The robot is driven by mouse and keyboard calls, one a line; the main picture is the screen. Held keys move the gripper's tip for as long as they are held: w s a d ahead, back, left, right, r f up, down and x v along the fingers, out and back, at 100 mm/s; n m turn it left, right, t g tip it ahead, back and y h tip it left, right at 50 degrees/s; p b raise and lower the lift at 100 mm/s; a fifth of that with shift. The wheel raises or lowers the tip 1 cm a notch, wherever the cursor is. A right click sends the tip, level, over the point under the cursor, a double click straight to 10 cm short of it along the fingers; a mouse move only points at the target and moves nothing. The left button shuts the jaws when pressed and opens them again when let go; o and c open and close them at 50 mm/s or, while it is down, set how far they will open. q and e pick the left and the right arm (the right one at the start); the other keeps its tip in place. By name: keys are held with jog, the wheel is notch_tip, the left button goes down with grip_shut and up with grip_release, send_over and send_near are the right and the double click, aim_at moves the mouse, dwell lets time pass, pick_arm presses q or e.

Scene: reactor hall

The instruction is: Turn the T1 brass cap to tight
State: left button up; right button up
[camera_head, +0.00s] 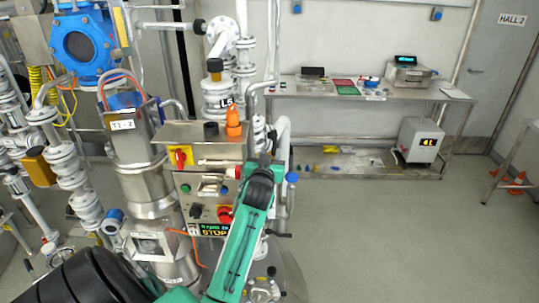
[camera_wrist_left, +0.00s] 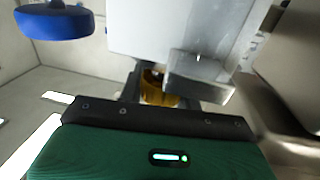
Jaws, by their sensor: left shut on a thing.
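My left gripper (camera_head: 264,164) reaches up from the bottom of the head view to the right side of the steel control box. In the left wrist view the gripper (camera_wrist_left: 160,88) is shut on a yellow-brown brass cap (camera_wrist_left: 158,97). The cap shows only in part between the fingers and the grey metal around it. In the head view I cannot make out the cap behind my wrist. I see no marking that tells how tight it is. My right gripper is not in view.
The control box (camera_head: 200,132) carries an orange bottle (camera_head: 233,122), a yellow-red switch (camera_head: 181,157) and a red button (camera_head: 225,213). A blue knob (camera_head: 291,177) stands close right of my wrist. White pipes crowd the left.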

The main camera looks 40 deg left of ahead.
pick_arm(q)
jog(key=o, duration=1)
jog(key=shift+c, duration=0.2)
